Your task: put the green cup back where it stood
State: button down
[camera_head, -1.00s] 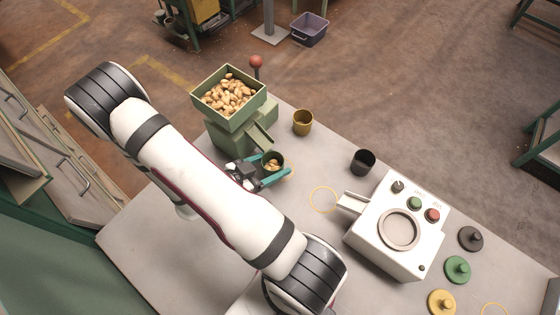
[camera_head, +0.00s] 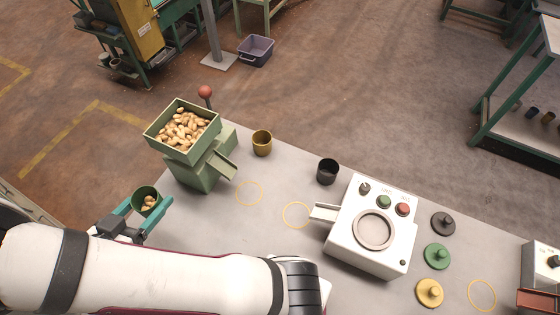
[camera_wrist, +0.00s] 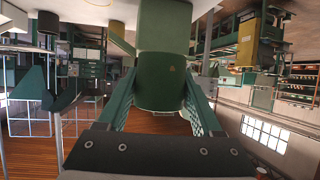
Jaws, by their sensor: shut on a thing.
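The green cup (camera_head: 146,203) is held by my gripper (camera_head: 149,198), whose teal fingers close on it from both sides. Several nuts show inside the cup. It is at the left, off to the left of the green hopper (camera_head: 196,176), and appears raised; its height above the table is hard to judge. In the wrist view the cup (camera_wrist: 163,75) fills the space between the fingers of my gripper (camera_wrist: 163,90). A bare yellow ring (camera_head: 238,201) lies on the table below the hopper's spout. Another bare ring (camera_head: 285,220) lies by the white machine's chute.
The hopper's bin holds nuts. A yellow cup (camera_head: 262,146) and a black cup (camera_head: 327,174) stand along the table's back edge. The white machine (camera_head: 345,237) stands right of centre. Black (camera_head: 443,226), green (camera_head: 437,259) and yellow (camera_head: 429,295) lids and another ring (camera_head: 471,302) lie farther right.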

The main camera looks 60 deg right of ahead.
jog(key=w+a+r+n+t+y, duration=0.1)
jog(key=w+r+n+t+y, duration=0.25)
jog(key=r, duration=0.55)
jog(key=w+a+r+n+t+y, duration=0.1)
jog(key=w+r+n+t+y, duration=0.15)
jog(key=r+n, duration=0.45)
jog(key=w+a+r+n+t+y, duration=0.2)
jog(key=r+t+y, duration=0.15)
jog(key=r, duration=0.75)
jog(key=s+d+f+m+g+h, duration=0.1)
jog(key=d+f+m+g+h, duration=0.15)
jog(key=d+f, duration=0.45)
jog(key=s+d+f+m+g+h, duration=0.2)
jog(key=d+f+m+h, duration=0.2)
jog(key=d, duration=0.7)
jog(key=m+g+h, duration=0.3)
jog(key=m+g, duration=0.7)
send_over(295, 161)
notch_tip(295, 161, down, 20)
jog(key=shift+m, duration=0.3)
notch_tip(295, 161, down, 9)
jog(key=shift+r, duration=0.1)
jog(key=shift+c, duration=0.2)
grip_release()
